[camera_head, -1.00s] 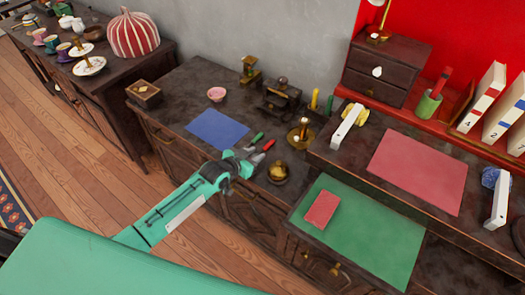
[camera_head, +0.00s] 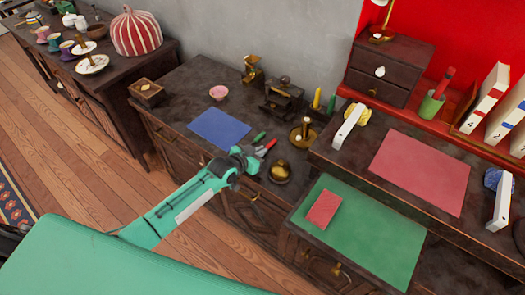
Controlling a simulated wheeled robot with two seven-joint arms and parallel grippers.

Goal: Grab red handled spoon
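A red-handled utensil (camera_head: 269,146), which I take to be the spoon, lies on the dark desk to the right of the blue mat. My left gripper (camera_head: 254,157) is at the near end of these utensils, over the desk's front part. Its fingers are small and partly hidden, so I cannot tell whether they are open or touch the spoon. My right gripper is not in view.
A brass dome (camera_head: 280,171) sits close to the right of my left gripper. A brass candle holder (camera_head: 302,137) stands behind it. The blue mat (camera_head: 220,130) is flat and clear. A raised desk part with a red mat (camera_head: 418,172) is at right.

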